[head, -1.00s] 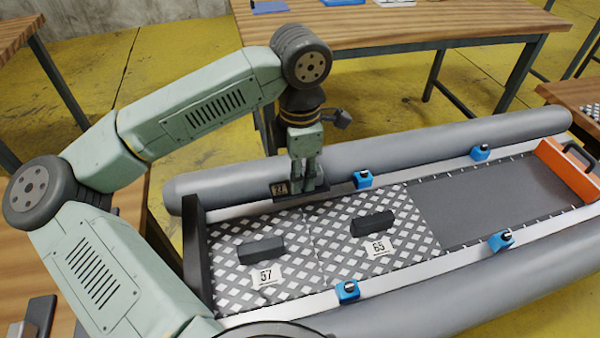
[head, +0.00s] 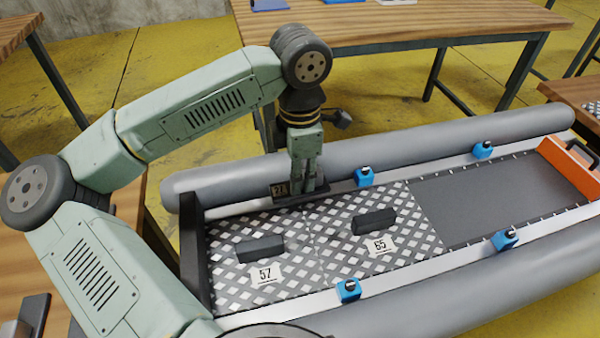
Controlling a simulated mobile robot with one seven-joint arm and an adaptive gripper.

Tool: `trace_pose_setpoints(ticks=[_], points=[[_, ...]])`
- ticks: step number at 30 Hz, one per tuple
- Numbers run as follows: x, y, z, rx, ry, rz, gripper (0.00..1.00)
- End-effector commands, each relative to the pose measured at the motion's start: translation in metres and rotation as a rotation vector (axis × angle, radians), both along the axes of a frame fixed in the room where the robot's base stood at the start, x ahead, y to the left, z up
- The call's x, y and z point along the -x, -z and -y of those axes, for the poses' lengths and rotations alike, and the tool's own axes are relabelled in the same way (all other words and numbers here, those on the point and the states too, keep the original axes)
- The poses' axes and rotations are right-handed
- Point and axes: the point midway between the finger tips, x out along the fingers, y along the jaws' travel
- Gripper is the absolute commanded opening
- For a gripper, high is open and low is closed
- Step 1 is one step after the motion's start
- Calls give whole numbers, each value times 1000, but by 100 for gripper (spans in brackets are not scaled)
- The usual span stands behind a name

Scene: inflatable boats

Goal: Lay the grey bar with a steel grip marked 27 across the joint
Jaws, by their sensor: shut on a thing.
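My gripper (head: 307,186) is shut on the grey bar (head: 292,201), whose tag reads 27. It points down near the far side of the boat floor, by the far grey tube. The fingers hide part of the bar, including its steel grip. The bar runs roughly along the boat's length, at the far edge of the patterned boards. The joint (head: 311,236) is the thin line between board 57 (head: 232,273) and board 65 (head: 345,255). I cannot tell whether the bar touches the floor or hangs just above it.
Each patterned board carries a dark block, one on board 57 (head: 260,248) and one on board 65 (head: 374,221). Several blue clamps, one at the near rail (head: 348,290), line the rails. A plain grey floor (head: 480,200) and an orange end board (head: 570,168) lie right.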

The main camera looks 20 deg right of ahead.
Motion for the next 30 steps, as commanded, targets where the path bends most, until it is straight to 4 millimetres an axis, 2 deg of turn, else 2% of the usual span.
trace_pose_setpoints(ticks=[30], points=[[0, 16, 0, 0, 0, 0, 0]])
